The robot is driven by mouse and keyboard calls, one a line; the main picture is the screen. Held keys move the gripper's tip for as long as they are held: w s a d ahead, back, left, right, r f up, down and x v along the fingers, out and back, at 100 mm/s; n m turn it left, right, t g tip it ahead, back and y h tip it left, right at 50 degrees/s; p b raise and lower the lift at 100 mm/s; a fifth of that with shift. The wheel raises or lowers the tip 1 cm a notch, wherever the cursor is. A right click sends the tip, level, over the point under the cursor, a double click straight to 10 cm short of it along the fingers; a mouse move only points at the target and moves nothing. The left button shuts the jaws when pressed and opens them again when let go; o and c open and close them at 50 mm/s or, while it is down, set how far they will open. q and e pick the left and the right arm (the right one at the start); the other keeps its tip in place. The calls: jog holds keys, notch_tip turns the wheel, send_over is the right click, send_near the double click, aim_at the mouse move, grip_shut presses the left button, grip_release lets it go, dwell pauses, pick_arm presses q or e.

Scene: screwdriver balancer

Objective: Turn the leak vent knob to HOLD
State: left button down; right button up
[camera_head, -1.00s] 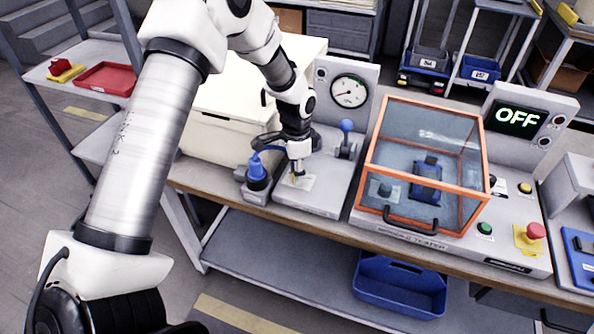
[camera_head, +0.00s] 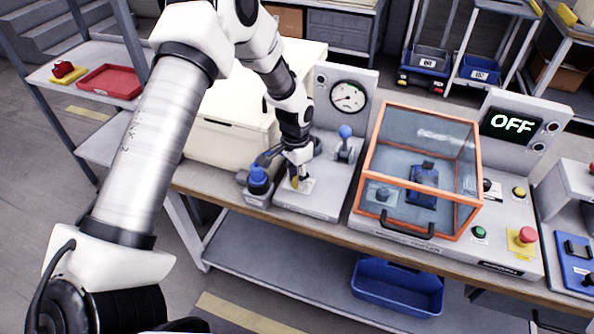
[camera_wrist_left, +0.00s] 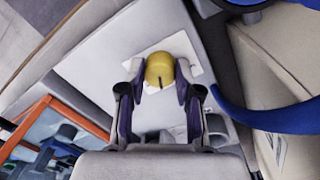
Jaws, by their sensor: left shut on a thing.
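The yellow leak vent knob (camera_wrist_left: 160,68) sits on a white label plate (camera_wrist_left: 192,52) on the grey test panel (camera_head: 318,205). A dark pointer mark shows on the knob in the left wrist view; the label's words are not readable. My left gripper (camera_wrist_left: 159,84) is shut on the knob, one finger on each side of it. In the head view, my left gripper (camera_head: 296,180) points down at the panel and mostly hides the knob. My right gripper is not in view.
A blue-topped lever (camera_head: 345,132) and a round gauge (camera_head: 348,96) stand behind the knob. A blue fitting (camera_head: 258,178) with a hose is to the left. An orange-framed clear box (camera_head: 372,165) stands to the right. A display (camera_head: 511,122) reads OFF.

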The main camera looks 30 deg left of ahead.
pick_arm(q)
jog(key=n+p, duration=0.2)
jog(key=n, duration=0.1)
jog(key=shift+s+r+n, duration=0.1)
jog(key=shift+s+n, duration=0.05)
jog(key=shift+n, duration=0.25)
jog(key=n+p, duration=0.3)
jog(key=shift+d+n, duration=0.1)
jog(key=shift+n, duration=0.2)
jog(key=n+p, duration=0.3)
jog(key=shift+t, duration=0.3)
jog(key=shift+f+n+p, duration=0.2)
jog(key=shift+n+p, duration=0.9)
jog(key=shift+n, duration=0.4)
jog(key=c, duration=1.1)
grip_release()
jog(key=o, duration=0.3)
